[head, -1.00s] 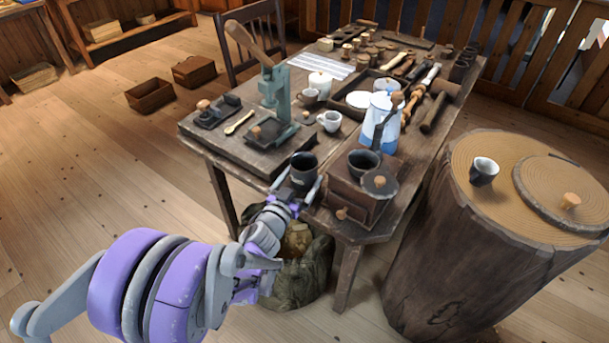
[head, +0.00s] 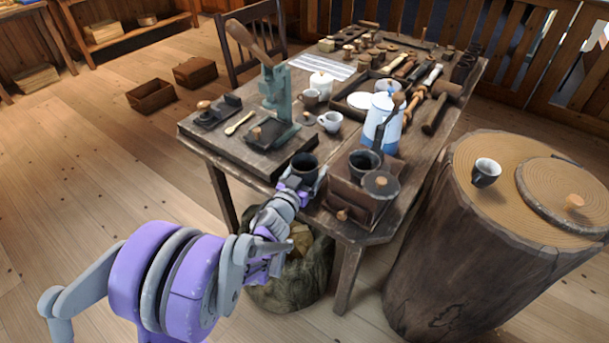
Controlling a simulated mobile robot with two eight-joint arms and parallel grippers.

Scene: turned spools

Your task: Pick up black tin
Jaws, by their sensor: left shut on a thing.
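The black tin (head: 304,167) is a dark, open-topped cup shape at the near edge of the wooden table (head: 262,160). It looks upright. My left gripper (head: 304,173) reaches in from the lower left, with one finger on each side of the tin, and is shut on it. The tin's lower part is partly hidden by the gripper. I cannot tell whether its base touches the table. My right gripper is not in view.
A wooden box (head: 345,200) with a dark pot (head: 364,162) and a round lid (head: 381,184) stands close right of the tin. A green press (head: 275,92) and white mug (head: 331,122) stand behind. A sack (head: 300,285) sits below; a stump (head: 430,240) stands right.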

